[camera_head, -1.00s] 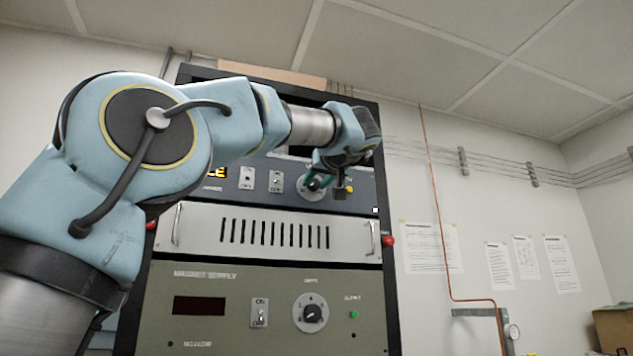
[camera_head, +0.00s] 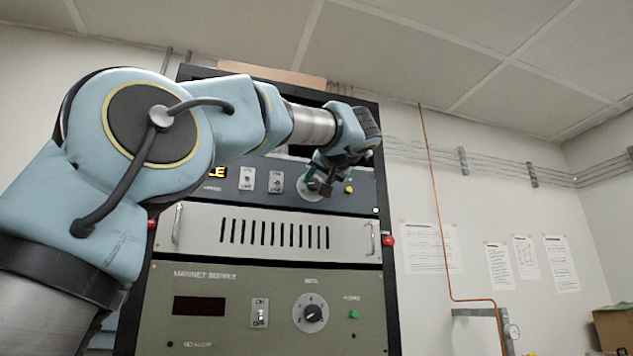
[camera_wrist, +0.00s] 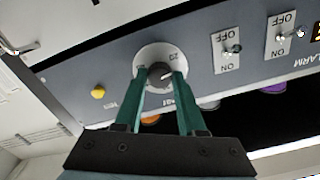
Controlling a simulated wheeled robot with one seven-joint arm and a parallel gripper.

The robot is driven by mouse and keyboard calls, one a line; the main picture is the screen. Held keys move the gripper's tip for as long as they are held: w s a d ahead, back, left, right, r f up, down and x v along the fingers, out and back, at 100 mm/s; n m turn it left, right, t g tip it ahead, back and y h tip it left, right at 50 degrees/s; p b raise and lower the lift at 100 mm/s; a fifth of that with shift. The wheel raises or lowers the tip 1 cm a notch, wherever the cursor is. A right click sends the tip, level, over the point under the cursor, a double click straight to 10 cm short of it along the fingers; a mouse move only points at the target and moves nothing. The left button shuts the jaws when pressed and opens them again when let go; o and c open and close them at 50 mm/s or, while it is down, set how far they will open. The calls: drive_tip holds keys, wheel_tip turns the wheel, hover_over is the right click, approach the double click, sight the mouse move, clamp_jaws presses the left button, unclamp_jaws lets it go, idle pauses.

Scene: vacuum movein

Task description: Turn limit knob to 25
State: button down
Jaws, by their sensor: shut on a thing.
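The limit knob (camera_wrist: 160,74) is a dark round knob on a pale dial plate (camera_wrist: 150,52) on the blue-grey panel; numbers on the plate are mostly too small to read, though one looks like 20. My gripper (camera_wrist: 161,80) has its two green fingers on either side of the knob and is shut on it. In the head view my gripper (camera_head: 318,184) is at the dial on the upper blue panel (camera_head: 225,182), and my wrist partly hides the knob. The knob's exact setting cannot be read.
Two ON/OFF switches (camera_wrist: 232,50) and a yellow button (camera_wrist: 98,93) flank the dial. Below are a vented silver panel (camera_head: 205,235) and a green-grey magnet supply panel (camera_head: 210,280) with its own knob (camera_head: 312,314). Free space lies right of the rack.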

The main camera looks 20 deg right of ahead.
drive_tip(key=m, duration=0.4)
drive_tip(key=shift+m+p, duration=0.5)
drive_tip(key=shift+m, duration=1.3)
drive_tip(key=c, duration=0.5)
unclamp_jaws()
drive_tip(key=s+a+b, duration=0.1)
drive_tip(key=s+b, duration=0.2)
drive_tip(key=s, duration=0.7)
drive_tip(key=shift+s+a+b, duration=0.15)
drive_tip(key=shift+s+b, duration=0.25)
